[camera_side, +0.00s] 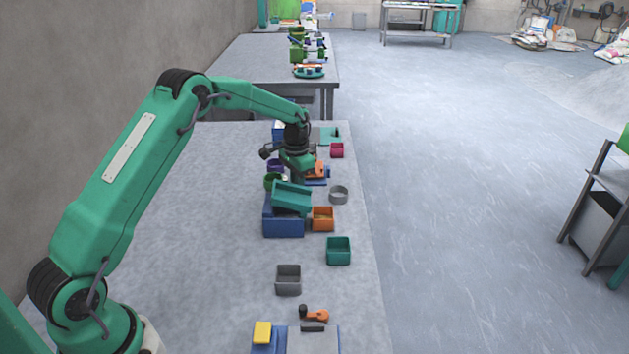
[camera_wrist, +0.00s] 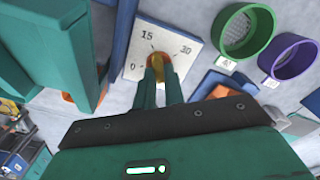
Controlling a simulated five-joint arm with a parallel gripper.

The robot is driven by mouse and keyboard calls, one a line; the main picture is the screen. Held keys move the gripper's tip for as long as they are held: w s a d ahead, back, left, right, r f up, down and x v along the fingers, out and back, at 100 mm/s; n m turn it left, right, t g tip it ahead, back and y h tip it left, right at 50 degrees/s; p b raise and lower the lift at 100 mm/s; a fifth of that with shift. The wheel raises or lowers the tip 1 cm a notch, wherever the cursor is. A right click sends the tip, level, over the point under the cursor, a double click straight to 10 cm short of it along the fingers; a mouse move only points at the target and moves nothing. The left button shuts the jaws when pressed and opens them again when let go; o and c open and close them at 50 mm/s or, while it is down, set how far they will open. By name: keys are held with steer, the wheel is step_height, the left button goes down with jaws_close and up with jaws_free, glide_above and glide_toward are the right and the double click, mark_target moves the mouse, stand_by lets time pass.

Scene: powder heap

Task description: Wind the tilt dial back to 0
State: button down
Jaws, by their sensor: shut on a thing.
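The tilt dial's white plate (camera_wrist: 140,40) shows the marks 0, 15 and 30 in the wrist view. A teal tray (camera_side: 291,197) stands tilted on a blue base (camera_side: 283,226) in the side view. My gripper (camera_side: 297,177) is just behind the tray there, and the dial is hidden. A teal tray wall (camera_wrist: 45,40) fills the wrist view's left.
A green ring (camera_wrist: 243,32) and a purple ring (camera_wrist: 288,57) lie right of the dial in the wrist view. In the side view, an orange bin (camera_side: 323,218), a grey ring (camera_side: 339,194), a teal bin (camera_side: 338,252) and a grey bin (camera_side: 288,280) stand nearby. The table's left is clear.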

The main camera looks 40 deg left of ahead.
steer(key=shift+n, duration=0.4)
steer(key=n, duration=0.3)
steer(key=shift+a, duration=0.1)
steer(key=n, duration=0.4)
steer(key=shift+a+n, duration=0.1)
steer(key=shift+n, duration=0.3)
steer(key=n, duration=0.4)
steer(key=shift+s+a+n, duration=0.1)
steer(key=shift+n, duration=0.2)
steer(key=n, duration=0.4)
steer(key=shift+s, duration=0.1)
steer(key=c, duration=1.5)
jaws_free()
